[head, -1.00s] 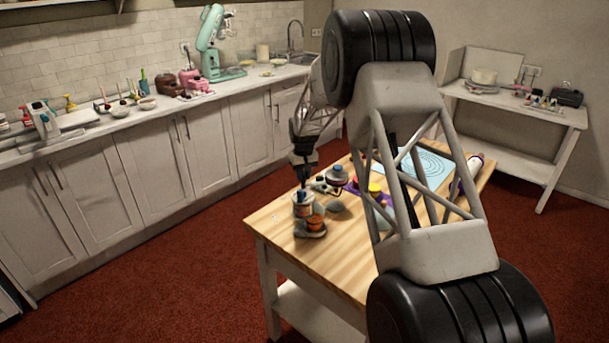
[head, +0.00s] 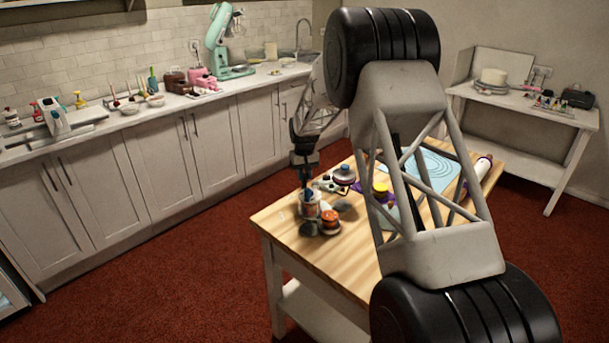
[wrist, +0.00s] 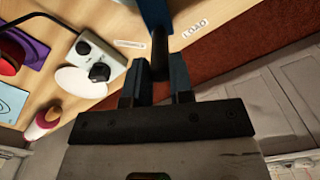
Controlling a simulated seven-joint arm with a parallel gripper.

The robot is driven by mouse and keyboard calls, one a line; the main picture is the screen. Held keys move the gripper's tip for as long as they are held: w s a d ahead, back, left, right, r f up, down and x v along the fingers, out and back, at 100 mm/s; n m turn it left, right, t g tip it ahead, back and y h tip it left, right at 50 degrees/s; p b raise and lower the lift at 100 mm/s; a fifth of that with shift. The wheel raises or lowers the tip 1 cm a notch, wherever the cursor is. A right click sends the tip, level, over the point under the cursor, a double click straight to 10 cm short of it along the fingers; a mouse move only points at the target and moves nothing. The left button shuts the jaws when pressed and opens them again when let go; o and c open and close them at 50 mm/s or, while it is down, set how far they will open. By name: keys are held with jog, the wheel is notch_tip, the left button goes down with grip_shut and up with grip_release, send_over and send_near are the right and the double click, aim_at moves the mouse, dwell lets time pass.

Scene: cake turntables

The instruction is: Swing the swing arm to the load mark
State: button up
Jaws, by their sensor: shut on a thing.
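In the wrist view, my gripper (wrist: 156,88) has its two blue fingers closed around a dark upright rod (wrist: 160,52), apparently the handle of the swing arm. A blue bar (wrist: 155,14) shows just beyond the rod; how they join is hidden. The load mark (wrist: 195,27) is a pale label reading LOAD on the wood, right of the rod. Another pale label (wrist: 130,44), too small to read, lies left of the rod. In the head view my gripper (head: 305,182) is low over the near left corner of the wooden table, and the swing arm cannot be made out clearly.
A grey device with a black knob (wrist: 100,72) and a white disc (wrist: 80,83) lie left of my gripper. The table edge is close on the right in the wrist view.

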jog(key=shift+a, duration=0.1)
jog(key=shift+s+a, duration=0.75)
jog(key=shift+a, duration=0.45)
jog(key=shift+s+a, duration=0.15)
jog(key=shift+s, duration=0.05)
jog(key=o, duration=0.7)
jog(key=shift+r, duration=0.1)
jog(key=shift+r, duration=3.4)
